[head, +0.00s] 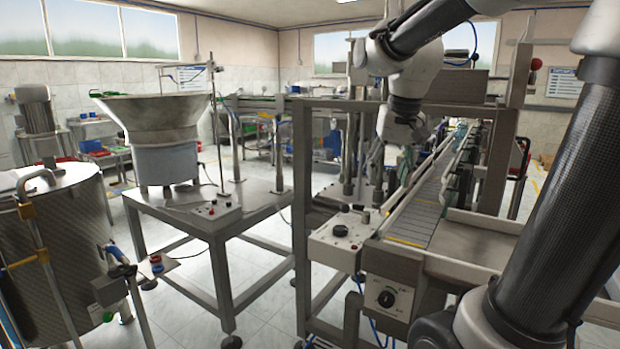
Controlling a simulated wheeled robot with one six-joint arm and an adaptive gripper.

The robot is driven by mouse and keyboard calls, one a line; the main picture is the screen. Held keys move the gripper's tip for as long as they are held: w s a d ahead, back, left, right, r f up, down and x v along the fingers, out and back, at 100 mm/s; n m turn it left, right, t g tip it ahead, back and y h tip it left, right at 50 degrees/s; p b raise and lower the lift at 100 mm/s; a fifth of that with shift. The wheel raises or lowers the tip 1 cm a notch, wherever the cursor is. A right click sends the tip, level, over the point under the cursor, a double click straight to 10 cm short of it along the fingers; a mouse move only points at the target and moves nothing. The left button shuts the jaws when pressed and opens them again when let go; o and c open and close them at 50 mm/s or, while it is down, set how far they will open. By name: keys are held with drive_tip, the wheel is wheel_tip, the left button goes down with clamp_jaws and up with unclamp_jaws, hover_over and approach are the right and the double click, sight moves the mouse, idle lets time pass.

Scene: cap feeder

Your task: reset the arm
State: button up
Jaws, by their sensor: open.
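My arm rises at the right of the head view, bends at the top and hangs down toward the conveyor machine. My gripper (392,192) points downward beside the left edge of the conveyor (425,205), near the machine's control box. Its fingers are small and partly blend with the metal frame behind them. They look apart, and I see nothing between them. I cannot tell exactly how high the fingertips are above the conveyor edge.
A control box with a black knob (340,231) sits at the machine's front left. A steel frame post (302,200) stands left of my gripper. A bowl feeder (160,125) stands on a steel table (240,195). A large drum (60,250) is at far left.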

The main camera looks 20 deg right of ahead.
drive_tip(key=s+a+f+n+t, duration=0.1)
drive_tip(key=s+f+n, duration=0.3)
drive_tip(key=s, duration=1)
drive_tip(key=shift+s+a+f, duration=0.15)
drive_tip(key=shift+a+f, duration=0.35)
drive_tip(key=shift+f, duration=0.35)
